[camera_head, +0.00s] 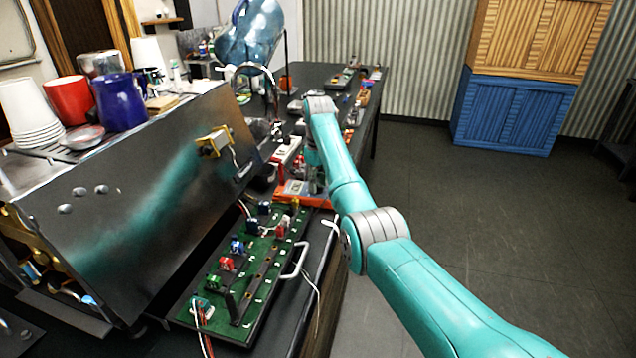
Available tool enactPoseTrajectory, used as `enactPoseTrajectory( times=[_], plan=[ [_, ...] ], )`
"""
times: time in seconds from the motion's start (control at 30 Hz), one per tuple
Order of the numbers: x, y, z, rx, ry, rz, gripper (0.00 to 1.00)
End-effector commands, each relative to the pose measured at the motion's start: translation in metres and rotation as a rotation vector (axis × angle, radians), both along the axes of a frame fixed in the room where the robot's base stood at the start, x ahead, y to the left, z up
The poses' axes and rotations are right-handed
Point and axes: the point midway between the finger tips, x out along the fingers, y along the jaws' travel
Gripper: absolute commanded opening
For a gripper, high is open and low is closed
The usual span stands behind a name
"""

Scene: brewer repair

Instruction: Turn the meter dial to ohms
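An orange and grey device (296,188), which looks like the meter, lies on the dark counter just beyond the green board. Its dial is too small and too covered to make out, so I cannot tell its setting. My teal arm reaches in from the lower right, and its far wrist bends down over the counter near the meter. My gripper is not clearly visible; dark parts below the wrist blend with the clutter there. I cannot tell whether it touches the meter.
A green board (262,288) with coloured connectors and a metal handle lies in front. A large metal brewer (150,190) with cups on top stands at left. Several small items line the counter's far end. The floor (480,210) at right is clear, before blue and wooden cabinets.

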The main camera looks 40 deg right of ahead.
Motion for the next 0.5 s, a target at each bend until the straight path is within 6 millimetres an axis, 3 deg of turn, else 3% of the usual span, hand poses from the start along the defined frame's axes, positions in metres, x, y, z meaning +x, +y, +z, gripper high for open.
enactPoseTrajectory(
  times=[0.27, 0.5],
  plan=[
    [0.000, 0.000, 0.001, 0.000, 0.000, 0.000, 0.40],
    [0.001, 0.000, 0.021, -0.001, -0.002, 0.000, 0.40]
  ],
)
